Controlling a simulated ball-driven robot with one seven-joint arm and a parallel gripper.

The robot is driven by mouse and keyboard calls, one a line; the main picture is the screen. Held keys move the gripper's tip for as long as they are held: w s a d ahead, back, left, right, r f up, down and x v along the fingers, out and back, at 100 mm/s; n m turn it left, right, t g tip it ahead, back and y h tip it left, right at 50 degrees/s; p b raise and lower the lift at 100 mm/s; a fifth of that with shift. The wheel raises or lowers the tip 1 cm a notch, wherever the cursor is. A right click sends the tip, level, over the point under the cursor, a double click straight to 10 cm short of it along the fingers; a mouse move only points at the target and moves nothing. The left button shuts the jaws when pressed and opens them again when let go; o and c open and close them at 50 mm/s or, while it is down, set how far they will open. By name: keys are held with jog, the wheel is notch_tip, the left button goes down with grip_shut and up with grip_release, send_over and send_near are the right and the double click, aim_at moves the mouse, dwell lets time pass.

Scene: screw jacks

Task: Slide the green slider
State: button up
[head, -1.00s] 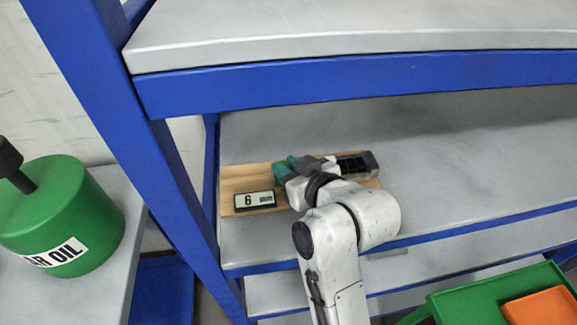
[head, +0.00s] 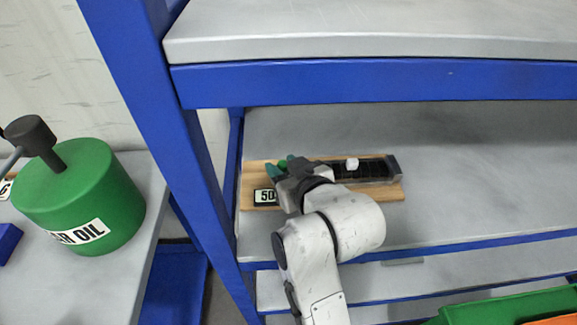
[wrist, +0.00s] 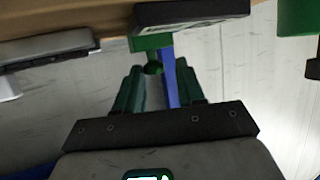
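The green slider (wrist: 151,43) shows in the wrist view beneath the wooden board, with a dark round knob at its end. In the head view a small green part of it (head: 282,164) shows at the left end of the board. My gripper (wrist: 157,68) has two teal fingers, one on each side of the knob, with visible gaps, so it looks open. In the head view my gripper (head: 281,166) is at the board's left part and my wrist hides much of the slider. The wooden board (head: 398,194) lies on the grey shelf.
A black track with a white knob (head: 352,163) runs along the board's right part. A blue rack post (head: 160,130) and upper shelf edge (head: 380,82) are close. A green oil can (head: 80,195) stands left.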

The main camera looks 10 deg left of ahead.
jog(key=shift+o, duration=0.6)
jog(key=shift+d, duration=0.1)
jog(key=shift+s+d+r, duration=0.1)
jog(key=shift+d, duration=0.05)
jog(key=b+v, duration=0.1)
jog(key=v, duration=0.9)
jog(key=shift+s, duration=0.2)
jog(key=shift+r, duration=0.1)
